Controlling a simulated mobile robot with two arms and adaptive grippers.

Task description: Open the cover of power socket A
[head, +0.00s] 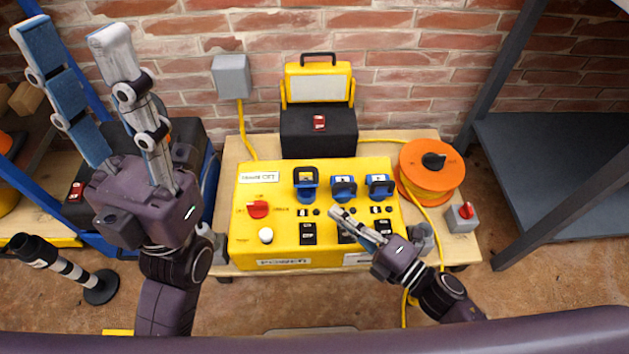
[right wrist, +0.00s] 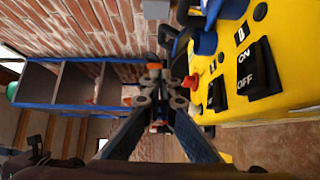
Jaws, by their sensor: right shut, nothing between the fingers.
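The yellow power box (head: 270,187) carries a row of three blue sockets: a left one (head: 306,190), a middle one (head: 343,188) and a right one (head: 379,187). The left one shows a raised black frame; the lid states of the others are unclear. I cannot read which is socket A. My left gripper (head: 75,38) is open and empty, left of the box.
A red knob (head: 258,209) and a white button (head: 266,235) sit on the box's left part. An orange cable reel (head: 432,165) stands right of it, a black and yellow lamp case (head: 318,130) behind it. A grey shelf (head: 570,145) stands at the right.

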